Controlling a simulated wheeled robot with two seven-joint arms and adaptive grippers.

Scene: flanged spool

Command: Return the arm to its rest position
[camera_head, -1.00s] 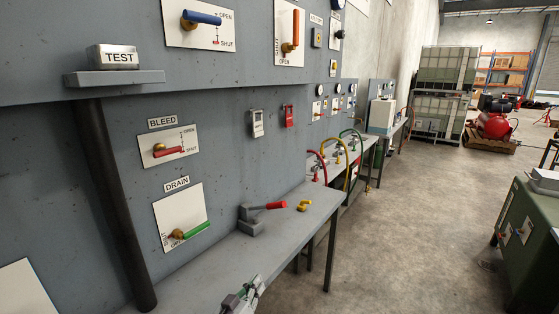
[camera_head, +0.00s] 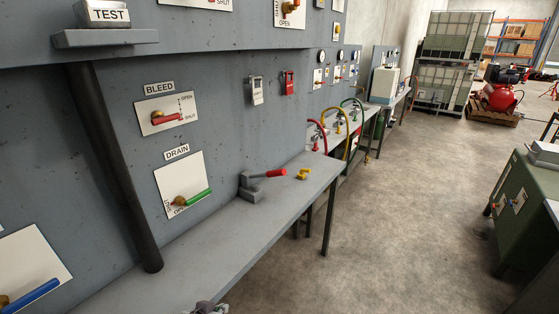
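Only a small grey piece, seemingly of my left gripper (camera_head: 206,307), shows at the bottom edge of the head view, in front of the grey bench (camera_head: 225,235). Its fingers cannot be made out, so I cannot tell whether it is open or shut. My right gripper is not in view. No arm link is clearly visible.
The grey panel on the left carries a red BLEED lever (camera_head: 167,118), a green DRAIN lever (camera_head: 192,198) and a blue lever (camera_head: 35,295). A TEST block (camera_head: 103,14) sits on a ledge. A red-handled device (camera_head: 262,182) and yellow fitting (camera_head: 303,174) are on the bench.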

